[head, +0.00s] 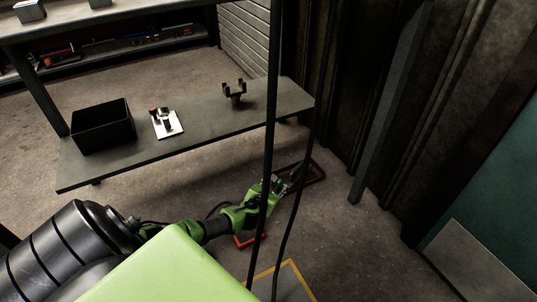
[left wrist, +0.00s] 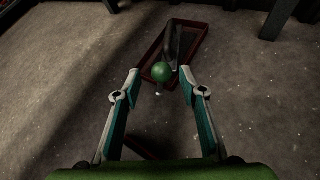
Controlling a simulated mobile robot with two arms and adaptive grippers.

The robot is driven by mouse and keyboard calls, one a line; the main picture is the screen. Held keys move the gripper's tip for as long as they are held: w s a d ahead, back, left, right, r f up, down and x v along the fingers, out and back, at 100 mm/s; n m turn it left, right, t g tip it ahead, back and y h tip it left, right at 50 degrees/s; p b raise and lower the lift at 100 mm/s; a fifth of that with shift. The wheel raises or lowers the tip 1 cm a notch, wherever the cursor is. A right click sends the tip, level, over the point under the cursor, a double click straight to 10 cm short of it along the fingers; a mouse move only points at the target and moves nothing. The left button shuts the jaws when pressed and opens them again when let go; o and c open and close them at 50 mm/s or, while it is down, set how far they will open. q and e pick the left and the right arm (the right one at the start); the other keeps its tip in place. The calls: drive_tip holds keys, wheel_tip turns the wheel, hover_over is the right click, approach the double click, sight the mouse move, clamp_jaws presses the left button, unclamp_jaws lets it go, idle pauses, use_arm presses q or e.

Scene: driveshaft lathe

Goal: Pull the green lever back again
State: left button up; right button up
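The green lever's round knob (left wrist: 162,72) shows in the left wrist view, at the near end of a dark lever arm (left wrist: 174,42). A dark red frame (left wrist: 201,43) surrounds the lever low over the floor. In the head view this red frame (head: 319,170) shows just past my left gripper (head: 290,182), which hides the knob there. In the left wrist view my left gripper (left wrist: 159,80) is open, its fingers spread to either side of the knob. I see a gap on both sides and no clear contact. My right gripper is not in view.
A grey bench (head: 200,131) stands behind my left arm, with a black bin (head: 102,126), a white plate with a part (head: 166,123) and a dark forked holder (head: 234,91). Dark vertical cables (head: 270,130) cross the head view. A dark wall stands at the right.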

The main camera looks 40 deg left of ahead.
use_arm(q)
drive_tip(key=v, duration=0.8)
idle(0.4)
